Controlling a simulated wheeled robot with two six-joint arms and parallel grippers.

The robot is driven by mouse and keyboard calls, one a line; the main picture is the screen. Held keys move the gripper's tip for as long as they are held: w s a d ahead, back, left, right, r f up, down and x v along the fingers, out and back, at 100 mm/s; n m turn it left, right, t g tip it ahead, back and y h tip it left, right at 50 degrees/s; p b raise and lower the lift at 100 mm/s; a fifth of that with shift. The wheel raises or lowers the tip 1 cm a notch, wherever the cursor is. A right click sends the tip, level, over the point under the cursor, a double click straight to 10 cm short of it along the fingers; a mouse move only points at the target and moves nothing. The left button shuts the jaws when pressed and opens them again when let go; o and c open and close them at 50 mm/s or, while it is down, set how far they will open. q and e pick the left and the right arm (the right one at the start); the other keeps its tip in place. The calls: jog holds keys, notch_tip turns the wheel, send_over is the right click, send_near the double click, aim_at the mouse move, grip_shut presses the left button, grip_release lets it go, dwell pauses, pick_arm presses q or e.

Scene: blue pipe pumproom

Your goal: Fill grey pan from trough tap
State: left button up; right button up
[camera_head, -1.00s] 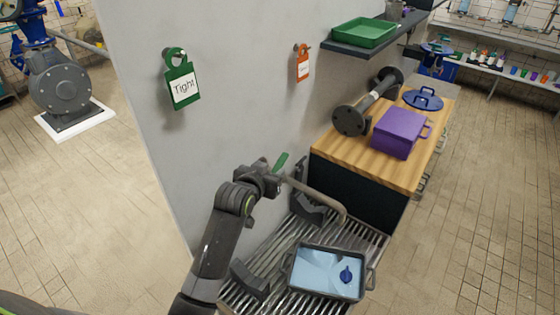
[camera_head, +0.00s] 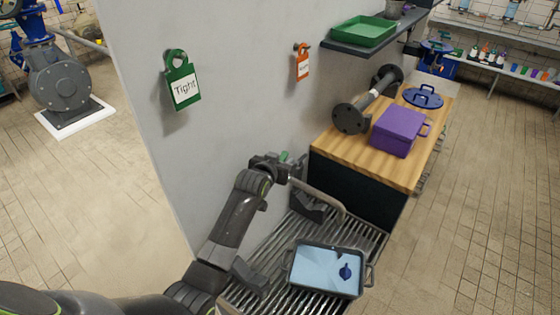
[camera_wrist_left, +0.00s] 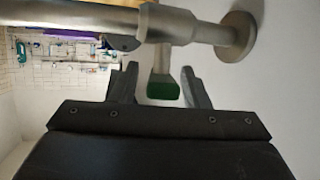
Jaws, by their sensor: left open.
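The grey pan (camera_head: 290,272) sits on the slatted trough grate with an even pale blue surface inside, which looks like water. A small dark blue thing (camera_head: 346,272) shows in it. The tap's metal spout (camera_head: 318,192) runs from the wall and bends down behind the pan; no stream is visible. My left gripper (camera_head: 286,166) is at the tap's green handle (camera_head: 284,156), partly hiding it. In the left wrist view the green handle end (camera_wrist_left: 163,91) lies between the open, separated fingers (camera_wrist_left: 160,84). My right gripper is not in view.
A grey wall with a green "Tight" tag (camera_head: 183,86) and an orange tag (camera_head: 303,63) stands beside my left arm. A wooden counter (camera_head: 340,153) behind the trough holds a purple pot (camera_head: 398,132), a blue lid (camera_head: 423,96) and a flanged pipe. The floor at right is clear.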

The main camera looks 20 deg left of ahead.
pick_arm(q)
grip_shut()
jog(key=shift+a+m+h, duration=0.1)
jog(key=shift+m+h, duration=0.2)
jog(key=shift+f+m+h, duration=0.1)
jog(key=shift+m+h, duration=0.3)
jog(key=shift+h, duration=0.1)
jog(key=shift+f+m+g+h+b, duration=0.1)
jog(key=shift+m+g+h+b, duration=0.2)
jog(key=shift+m+h+b, duration=0.7)
jog(key=shift+h+b, duration=0.1)
jog(key=shift+b, duration=0.25)
